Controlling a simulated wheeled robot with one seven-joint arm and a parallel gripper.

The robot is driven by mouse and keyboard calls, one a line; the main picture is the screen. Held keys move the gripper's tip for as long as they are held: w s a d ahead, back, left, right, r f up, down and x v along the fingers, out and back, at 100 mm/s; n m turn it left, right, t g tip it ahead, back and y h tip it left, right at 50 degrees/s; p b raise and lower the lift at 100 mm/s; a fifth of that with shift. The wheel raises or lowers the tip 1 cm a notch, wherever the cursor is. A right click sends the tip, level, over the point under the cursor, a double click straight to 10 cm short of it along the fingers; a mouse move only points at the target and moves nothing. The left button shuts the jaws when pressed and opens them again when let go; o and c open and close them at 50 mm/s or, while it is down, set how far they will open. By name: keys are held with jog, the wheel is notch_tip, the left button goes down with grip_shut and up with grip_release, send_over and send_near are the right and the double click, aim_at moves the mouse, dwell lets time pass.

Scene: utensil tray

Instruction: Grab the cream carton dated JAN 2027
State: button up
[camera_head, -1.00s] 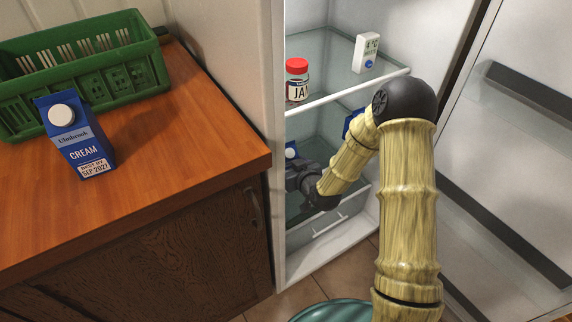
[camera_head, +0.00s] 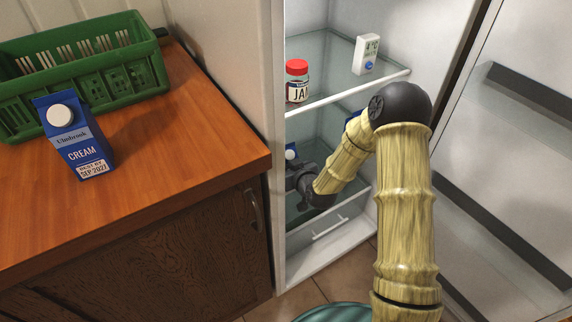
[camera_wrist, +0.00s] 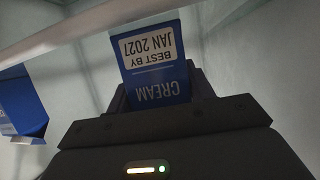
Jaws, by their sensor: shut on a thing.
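The cream carton dated JAN 2027 (camera_wrist: 152,68) is blue with a white date label, which reads upside down in the wrist view. My gripper (camera_wrist: 160,92) is shut on it, with a dark finger on each side. In the head view my gripper (camera_head: 298,180) is inside the fridge at the lower shelf. A small blue part with a white cap (camera_head: 291,152) shows beside it; the fridge's side wall hides the rest. Another cream carton (camera_head: 74,140), dated SEP 2027, stands on the wooden counter.
Another blue carton (camera_wrist: 22,102) is at the left of the wrist view, its date not readable. A green basket (camera_head: 80,75) is on the counter (camera_head: 170,170).

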aim_at(287, 145)
jog(key=shift+r, duration=0.15)
notch_tip(287, 145, up, 10)
jog(key=p, duration=0.3)
dwell(0.7)
